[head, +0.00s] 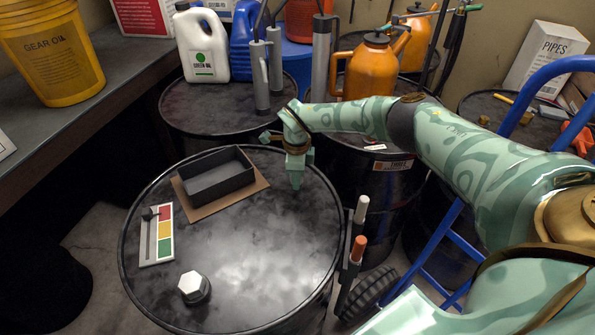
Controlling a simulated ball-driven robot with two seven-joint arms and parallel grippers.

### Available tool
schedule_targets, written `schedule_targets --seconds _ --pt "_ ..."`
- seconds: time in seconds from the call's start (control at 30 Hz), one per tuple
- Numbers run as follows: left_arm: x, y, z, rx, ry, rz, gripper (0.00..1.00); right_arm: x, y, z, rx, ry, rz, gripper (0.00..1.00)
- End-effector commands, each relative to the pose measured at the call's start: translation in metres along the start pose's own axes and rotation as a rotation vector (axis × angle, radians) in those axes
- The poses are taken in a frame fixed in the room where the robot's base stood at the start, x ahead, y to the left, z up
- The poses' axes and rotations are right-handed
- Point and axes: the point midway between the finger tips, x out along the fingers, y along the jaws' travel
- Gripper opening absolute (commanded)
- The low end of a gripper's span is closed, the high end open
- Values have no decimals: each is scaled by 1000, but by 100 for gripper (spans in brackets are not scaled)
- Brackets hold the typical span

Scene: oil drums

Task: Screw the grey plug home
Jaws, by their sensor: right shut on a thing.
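My right gripper (297,181) points straight down near the right part of the front drum's dark lid (262,255). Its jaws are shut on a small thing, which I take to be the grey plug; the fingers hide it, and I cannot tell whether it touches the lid. A plug with a white hexagonal head and a dark base (194,287) stands upright at the lid's front left, well apart from the gripper. My left gripper is not in view.
An open dark tray (216,177) on brown cardboard (257,182) and a coloured gauge card (157,235) lie on the lid. Two marker-like sticks (357,249) stand at the drum's right edge. Drums with jugs and an orange can (375,68) stand behind. A blue hand-truck frame (440,239) is at right.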

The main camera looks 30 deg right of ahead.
Motion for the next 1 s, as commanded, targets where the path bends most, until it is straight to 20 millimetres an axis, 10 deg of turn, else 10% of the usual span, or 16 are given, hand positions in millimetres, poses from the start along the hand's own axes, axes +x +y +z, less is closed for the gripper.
schedule_targets --seconds 1.0 --pt "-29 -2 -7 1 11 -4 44 0 1 0 660 0 2 0"
